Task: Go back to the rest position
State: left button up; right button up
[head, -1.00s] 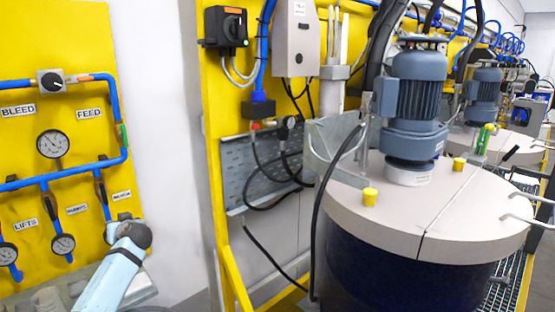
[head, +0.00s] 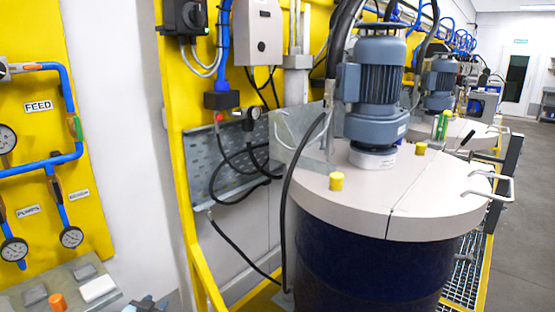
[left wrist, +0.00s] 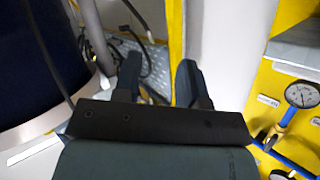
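My left gripper (left wrist: 158,75) shows in the left wrist view with two dark fingers apart and nothing between them. In the head view only a small dark part of my left gripper (head: 148,304) shows at the bottom edge, left of the drum. The drum (head: 370,262) is dark blue with a pale lid (head: 430,185), and a blue-grey motor (head: 378,95) stands upright on the lid. The left gripper appears apart from the drum. My right gripper is in neither view.
A yellow panel (head: 90,215) with gauges and blue pipes stands at the left. Below it a grey console (head: 62,283) carries an orange knob (head: 57,302). Black cables hang beside the drum. A yellow frame post (head: 178,190) stands between panel and drum. Open floor (head: 525,200) lies right.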

pick_arm(q)
jog(key=s+d+f+g+h+b, duration=0.1)
jog(key=s+d+f, duration=0.35)
jog(key=s, duration=0.35)
jog(key=s+d+f+g+h+b, duration=0.1)
jog(key=s+d+f+b, duration=0.1)
jog(key=s+d+f, duration=0.35)
jog(key=s+d+f+g+h+b, duration=0.1)
jog(key=s+d+f, duration=0.1)
jog(key=s, duration=0.8)
jog(key=s+d+f+b, duration=0.1)
jog(key=s+d, duration=0.2)
jog(key=s, duration=0.7)
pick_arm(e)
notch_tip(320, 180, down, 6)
pick_arm(q)
notch_tip(320, 180, up, 16)
jog(key=a+p, duration=0.2)
jog(key=p, duration=1.9)
jog(key=shift+s+f+n, duration=0.25)
jog(key=shift+s+n, duration=0.05)
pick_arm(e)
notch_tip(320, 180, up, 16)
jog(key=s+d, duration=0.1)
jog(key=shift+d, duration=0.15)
